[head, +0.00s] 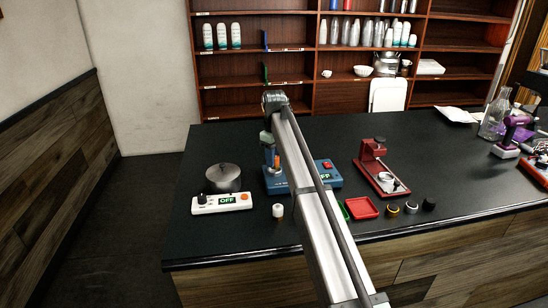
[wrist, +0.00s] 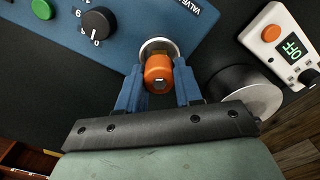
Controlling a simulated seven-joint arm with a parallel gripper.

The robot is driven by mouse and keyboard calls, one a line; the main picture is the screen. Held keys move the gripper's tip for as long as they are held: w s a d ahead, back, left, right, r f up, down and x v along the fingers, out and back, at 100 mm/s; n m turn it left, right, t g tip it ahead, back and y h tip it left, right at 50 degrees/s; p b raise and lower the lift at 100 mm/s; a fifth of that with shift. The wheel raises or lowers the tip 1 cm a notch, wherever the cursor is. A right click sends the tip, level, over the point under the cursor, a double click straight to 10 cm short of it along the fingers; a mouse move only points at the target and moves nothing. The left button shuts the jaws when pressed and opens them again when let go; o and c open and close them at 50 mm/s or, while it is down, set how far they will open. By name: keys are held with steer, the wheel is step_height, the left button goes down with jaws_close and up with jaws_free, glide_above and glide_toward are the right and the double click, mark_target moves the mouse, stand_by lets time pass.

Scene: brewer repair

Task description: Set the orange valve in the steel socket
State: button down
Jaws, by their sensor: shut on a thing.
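The orange valve (wrist: 158,74) is between the two blue fingers of my gripper (wrist: 158,88) in the wrist view. My gripper is shut on it. The steel socket (wrist: 160,46) shows as a silver ring on the blue brewer panel (wrist: 125,25), right at the far side of the valve. The valve overlaps the ring in this view; I cannot tell whether it is seated or just above. In the head view the blue brewer base (head: 328,178) is partly hidden by my arm, and my gripper (head: 272,160) is over its left part, with a bit of orange showing.
A white-topped knob (head: 278,211) stands in front. A red tray (head: 361,208) and a red press (head: 373,165) are to the right.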

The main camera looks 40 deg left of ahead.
steer(key=shift+f, duration=0.95)
stand_by(1.6)
steer(key=c, duration=0.7)
jaws_free()
steer(key=shift+o, duration=0.4)
steer(key=o, duration=0.4)
steer(key=shift+c, duration=0.2)
steer(key=shift+r, duration=4.1)
